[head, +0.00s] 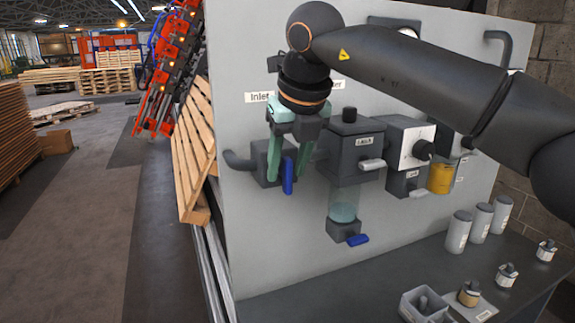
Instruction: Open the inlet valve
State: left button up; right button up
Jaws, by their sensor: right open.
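The inlet valve (261,166) is a dark grey block on the left of the pale grey panel, under a partly covered label (257,97) reading "Inlet". Its blue lever (288,176) hangs straight down. My right gripper (287,177) points down in front of the valve, with green fingers. The fingers are open, one on each side of the blue lever, with gaps visible. The picture does not show clearly whether they touch it or stand in front of it. My left gripper is not in view.
Right of the valve is a dark filter unit (350,150) with a clear bowl (343,205) and another blue lever (357,240). A white-faced gauge block (405,145) follows. Canisters (458,232) and small parts stand on the dark bench (330,295). A wooden pallet (194,150) leans at the panel's left.

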grip_shut()
dwell(0.4)
